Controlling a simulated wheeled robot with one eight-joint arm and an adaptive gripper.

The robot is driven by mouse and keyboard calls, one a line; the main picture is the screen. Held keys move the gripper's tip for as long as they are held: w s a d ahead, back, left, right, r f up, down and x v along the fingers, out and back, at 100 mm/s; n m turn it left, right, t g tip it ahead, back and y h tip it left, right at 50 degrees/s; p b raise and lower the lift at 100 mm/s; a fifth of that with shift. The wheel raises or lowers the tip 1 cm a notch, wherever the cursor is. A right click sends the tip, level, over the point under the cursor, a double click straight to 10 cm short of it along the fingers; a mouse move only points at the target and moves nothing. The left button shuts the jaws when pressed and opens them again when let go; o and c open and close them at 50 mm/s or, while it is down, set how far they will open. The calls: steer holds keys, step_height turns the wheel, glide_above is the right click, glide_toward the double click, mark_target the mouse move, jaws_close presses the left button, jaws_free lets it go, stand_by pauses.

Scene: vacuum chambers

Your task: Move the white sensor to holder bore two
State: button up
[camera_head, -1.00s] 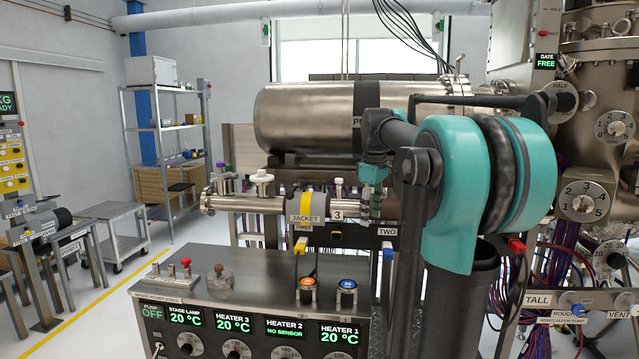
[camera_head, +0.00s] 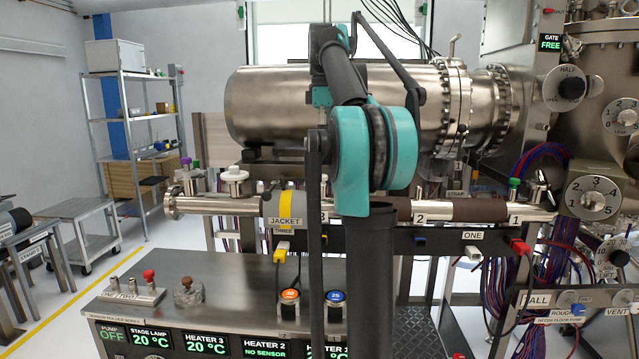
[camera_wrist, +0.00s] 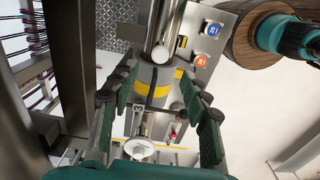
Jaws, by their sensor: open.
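My gripper (camera_wrist: 157,75) shows in the wrist view with its dark green fingers spread wide and nothing held. It faces the pipe near the grey jacket with its yellow band (camera_wrist: 155,88). The jacket also shows in the head view (camera_head: 285,207), where my arm covers the stretch just right of it, near mark 3. The sensor holder (camera_head: 132,297) sits on the bench top at the left, with several upright pieces, one red-topped (camera_head: 149,275).
A white knob (camera_head: 235,176) and a purple-topped piece (camera_head: 186,162) stand on the pipe left of the jacket. Orange (camera_head: 290,295) and blue (camera_head: 336,296) buttons sit on the bench. A large steel cylinder (camera_head: 290,105) lies behind.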

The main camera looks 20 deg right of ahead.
steer(key=shift+f, duration=0.15)
steer(key=shift+f, duration=4.4)
steer(key=shift+c, duration=0.3)
jaws_close()
steer(key=shift+r, duration=0.15)
steer(key=shift+r, duration=2.8)
